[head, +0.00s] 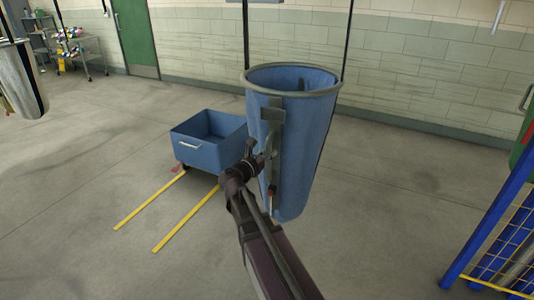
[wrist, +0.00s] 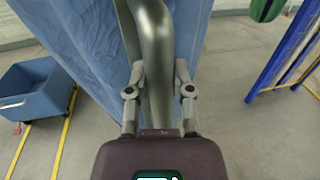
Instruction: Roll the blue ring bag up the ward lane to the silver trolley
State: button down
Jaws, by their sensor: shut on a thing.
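The blue ring bag (head: 295,130) hangs upright in the middle of the head view, with a grey metal ring at its top and dark straps rising above it. Its blue side fills the upper left of the wrist view (wrist: 85,40). A grey metal handle (wrist: 155,45) runs down the bag's near side. My gripper (wrist: 158,82) is shut on this handle, with one finger on each side; in the head view my gripper (head: 257,163) is partly hard to make out against the bag. No silver trolley can be told for certain.
A blue open bin (head: 187,152) stands left of the bag at the end of two yellow floor lines (head: 150,203). A silver-grey hanging bag (head: 20,85) is at far left, a loaded cart (head: 83,57) behind. A blue-framed mesh panel (head: 510,235) stands at right.

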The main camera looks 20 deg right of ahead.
jog(key=shift+s, duration=0.1)
jog(key=c, duration=0.5)
grip_release()
jog(key=shift+a, duration=0.1)
dwell(0.4)
jog(key=shift+s+a, duration=0.4)
jog(key=shift+a, duration=0.2)
jog(key=shift+v, duration=5.2)
